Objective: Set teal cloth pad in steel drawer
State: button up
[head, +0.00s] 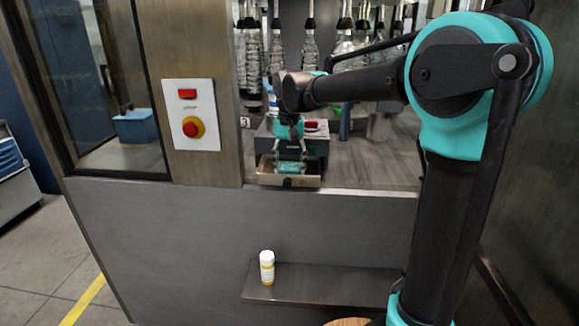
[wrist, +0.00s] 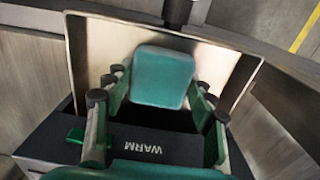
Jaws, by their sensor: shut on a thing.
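The teal cloth pad (wrist: 163,77) is a rounded square between the fingertips of my gripper (wrist: 160,92) in the wrist view. The fingers press on it from both sides. The steel drawer (wrist: 88,40) is pulled open, and the pad is over or inside its opening; I cannot tell whether it touches the drawer floor. In the head view my gripper (head: 290,150) points down at the open drawer (head: 300,181), with a bit of the pad (head: 289,168) showing teal between the fingers. The dark drawer housing (wrist: 145,145) carries the word WARM.
A white bottle with a yellow label (head: 267,268) stands on a low shelf (head: 325,285) below the counter. A panel with a red stop button (head: 191,128) is at left. Wrapped bottles (head: 310,50) hang behind. The counter right of the drawer (head: 370,172) is clear.

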aim_at(290, 165)
jog(key=o, duration=1)
jog(key=shift+o, duration=0.2)
notch_tip(290, 165, up, 12)
jog(key=shift+r, duration=0.1)
